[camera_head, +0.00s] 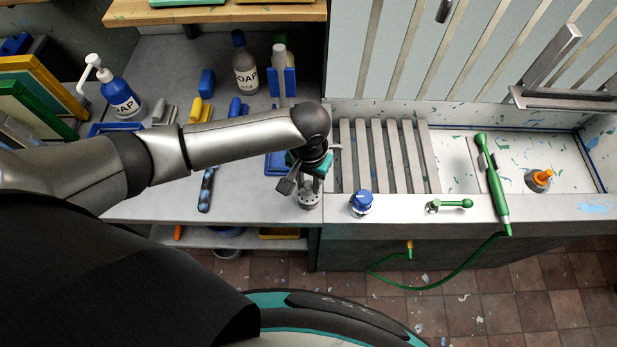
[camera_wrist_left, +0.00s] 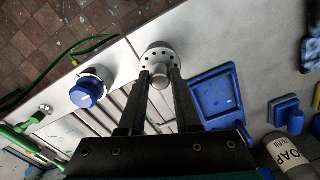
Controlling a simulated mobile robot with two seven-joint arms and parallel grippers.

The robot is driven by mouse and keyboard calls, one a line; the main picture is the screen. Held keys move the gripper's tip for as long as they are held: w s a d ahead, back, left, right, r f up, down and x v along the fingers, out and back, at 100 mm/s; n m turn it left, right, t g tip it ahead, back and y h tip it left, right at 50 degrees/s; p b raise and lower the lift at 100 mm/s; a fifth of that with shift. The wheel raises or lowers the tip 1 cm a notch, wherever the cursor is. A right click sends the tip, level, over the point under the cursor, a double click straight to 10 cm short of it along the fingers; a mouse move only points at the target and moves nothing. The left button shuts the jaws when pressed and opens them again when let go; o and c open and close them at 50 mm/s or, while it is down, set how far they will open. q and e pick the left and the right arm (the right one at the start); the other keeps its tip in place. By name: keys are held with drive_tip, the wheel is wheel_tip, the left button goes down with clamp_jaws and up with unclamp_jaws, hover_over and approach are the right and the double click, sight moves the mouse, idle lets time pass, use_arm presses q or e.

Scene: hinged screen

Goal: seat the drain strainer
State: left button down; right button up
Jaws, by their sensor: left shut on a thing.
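The drain strainer is a round grey metal piece with holes and a short post; it shows in the head view (camera_head: 309,200) and the wrist view (camera_wrist_left: 156,52). My left gripper (camera_head: 301,178) is above it, pointing down. In the wrist view its two fingers (camera_wrist_left: 160,76) are shut on the strainer's post. The strainer is near the counter's front edge, left of the sink; whether it touches the counter I cannot tell. The sink basin (camera_head: 463,163) is at the right. An orange-topped grey fitting (camera_head: 538,180) stands on its floor. My right gripper is not in view.
A slatted grey rack (camera_head: 385,155) covers the sink's left part. A blue knob (camera_head: 361,203), a green lever (camera_head: 455,204) and a green hand sprayer (camera_head: 493,185) with hose are along the front rim. Soap bottles (camera_head: 244,65) and blue trays (camera_head: 275,163) crowd the left counter.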

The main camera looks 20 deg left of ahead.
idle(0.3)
use_arm(q)
drive_tip(key=shift+p, duration=0.5)
drive_tip(key=shift+p, duration=0.45)
drive_tip(key=shift+f, duration=0.25)
idle(0.3)
drive_tip(key=shift+f+b, duration=0.65)
drive_tip(key=shift+f, duration=0.25)
drive_tip(key=shift+f, duration=0.2)
